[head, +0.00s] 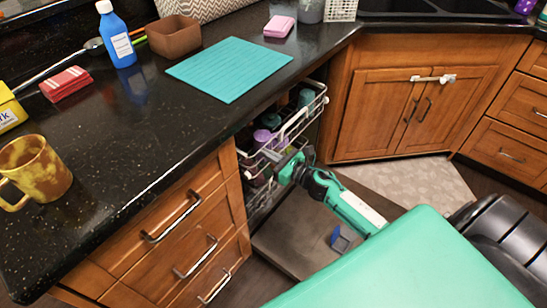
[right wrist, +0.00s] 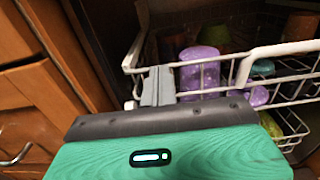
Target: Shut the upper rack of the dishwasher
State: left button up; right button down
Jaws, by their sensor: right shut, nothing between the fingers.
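The dishwasher's upper rack (head: 296,122) is a white wire basket that sticks out part way from under the counter. It holds purple and teal cups, and it also shows in the right wrist view (right wrist: 222,62). The dishwasher door (head: 298,238) is folded down flat, low under the rack. My right gripper (head: 275,158) is shut and empty at the rack's front; in the right wrist view its closed fingers (right wrist: 158,85) are at the rack's front wire. I cannot tell if they touch it. My left gripper is not in view.
Wooden drawers (head: 185,240) with metal handles stand left of the rack. A wooden cabinet (head: 410,110) stands to the right. A blue object (head: 341,238) lies on the open door. The lower rack (right wrist: 285,130) shows partly below.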

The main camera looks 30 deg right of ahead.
jog(key=b+x, duration=0.1)
jog(key=x, duration=0.5)
jog(key=shift+w, duration=0.15)
jog(key=shift+w+a, duration=0.2)
jog(key=shift+w, duration=0.15)
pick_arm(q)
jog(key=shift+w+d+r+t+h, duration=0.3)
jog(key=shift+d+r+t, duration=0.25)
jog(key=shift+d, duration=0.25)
pick_arm(e)
jog(key=shift+w+r, duration=0.1)
jog(key=shift+r, duration=0.1)
jog(key=shift+r, duration=0.1)
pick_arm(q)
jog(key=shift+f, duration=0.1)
pick_arm(e)
jog(key=shift+d, duration=0.1)
